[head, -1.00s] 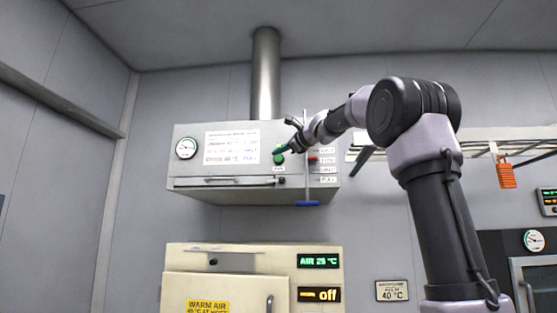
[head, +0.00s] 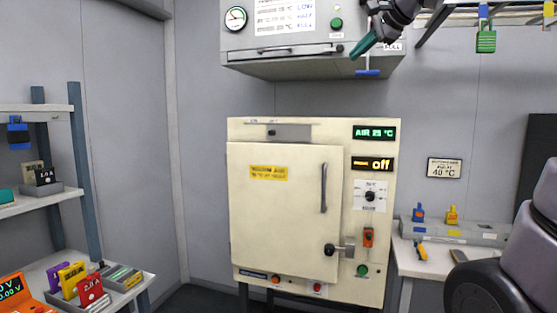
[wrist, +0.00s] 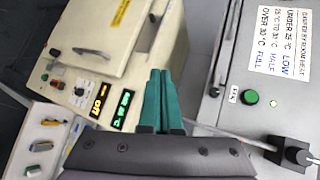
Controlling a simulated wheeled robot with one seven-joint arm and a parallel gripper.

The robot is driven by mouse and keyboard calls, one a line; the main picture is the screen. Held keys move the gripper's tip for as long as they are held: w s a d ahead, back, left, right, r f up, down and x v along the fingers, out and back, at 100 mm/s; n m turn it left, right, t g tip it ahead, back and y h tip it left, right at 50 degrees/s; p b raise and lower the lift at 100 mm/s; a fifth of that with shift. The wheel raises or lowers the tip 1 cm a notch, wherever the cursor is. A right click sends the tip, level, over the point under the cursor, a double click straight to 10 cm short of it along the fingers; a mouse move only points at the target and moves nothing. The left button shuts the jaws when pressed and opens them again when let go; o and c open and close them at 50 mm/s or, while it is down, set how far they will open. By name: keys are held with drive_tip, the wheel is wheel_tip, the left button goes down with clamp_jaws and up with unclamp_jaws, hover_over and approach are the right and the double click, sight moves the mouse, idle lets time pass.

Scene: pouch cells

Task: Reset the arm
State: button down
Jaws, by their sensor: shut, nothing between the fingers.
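My gripper (head: 365,46) is at the top of the head view, in front of the lower right part of the wall-mounted hood box (head: 300,68). Its teal fingers are together, with nothing between them. In the wrist view the closed teal fingers (wrist: 161,100) point toward the oven and the edge of the hood box. Part of my arm shows at the right edge of the head view.
A cream oven (head: 280,215) with its door shut stands below; its displays read AIR 25 °C and off. Shelves (head: 40,200) with small items stand at left. A bench (head: 440,245) with tools is at right.

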drive_tip(key=s+d+f+n+g+h, duration=0.1)
drive_tip(key=s+f+n, duration=0.3)
drive_tip(key=s+f, duration=0.7)
drive_tip(key=s+d+f+n+g+h, duration=0.2)
drive_tip(key=s+f+n, duration=0.3)
drive_tip(key=s+f, duration=0.5)
wheel_tip(320, 180, down, 4)
drive_tip(key=shift+s+d+f+g+h, duration=0.2)
drive_tip(key=shift+s+g+h, duration=0.25)
drive_tip(key=shift+g, duration=0.35)
drive_tip(key=shift+w, duration=0.1)
